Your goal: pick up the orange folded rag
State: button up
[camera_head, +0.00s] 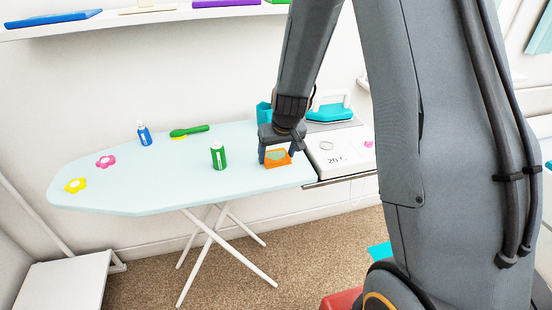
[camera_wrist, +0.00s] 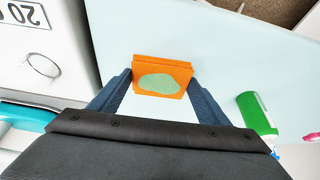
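The orange folded rag (camera_head: 284,160) lies on the light blue ironing board (camera_head: 112,189), near the board's right end. It has a pale green patch on top. In the wrist view the rag (camera_wrist: 161,68) sits between and just beyond the two fingers of my gripper (camera_wrist: 162,88).
A green bottle (camera_head: 218,155) stands left of the rag. A blue bottle (camera_head: 144,134) and a green brush (camera_head: 190,131) are farther left. To the right are a white panel (camera_head: 340,148) marked 20 C and a teal iron (camera_head: 331,112). A teal container (camera_head: 264,112) stands behind my gripper.

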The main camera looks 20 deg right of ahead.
aim_at(277, 158)
jog(key=c, duration=0.4)
jog(key=shift+c, duration=0.2)
notch_tip(277, 158, up, 10)
jog(key=shift+b, duration=0.3)
